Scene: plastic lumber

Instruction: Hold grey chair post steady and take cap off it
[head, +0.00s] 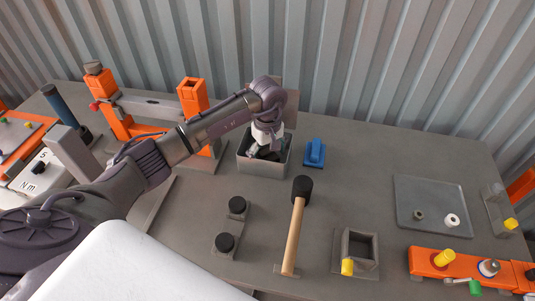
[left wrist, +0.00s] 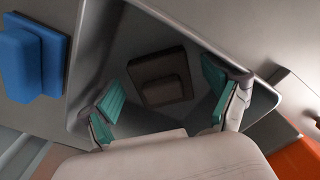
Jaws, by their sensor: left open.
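My left gripper (head: 264,150) reaches down into a grey open bin (head: 262,169) at the middle back of the bench. In the left wrist view its two green-padded fingers stand apart, open. A dark square cap-like piece (left wrist: 160,77) lies on the bin floor between and beyond the fingers; I see no contact. A grey upright post (head: 73,153) stands at the left, partly behind my left arm; I cannot tell whether it is the chair post. No cap shows on its visible top. My right gripper is not in view.
An orange frame (head: 119,116) with a brown-capped post stands at the back left, beside an open-topped orange post (head: 192,96). A blue block (head: 315,153) is right of the bin. A mallet (head: 296,230) and grey tray (head: 432,205) lie to the right.

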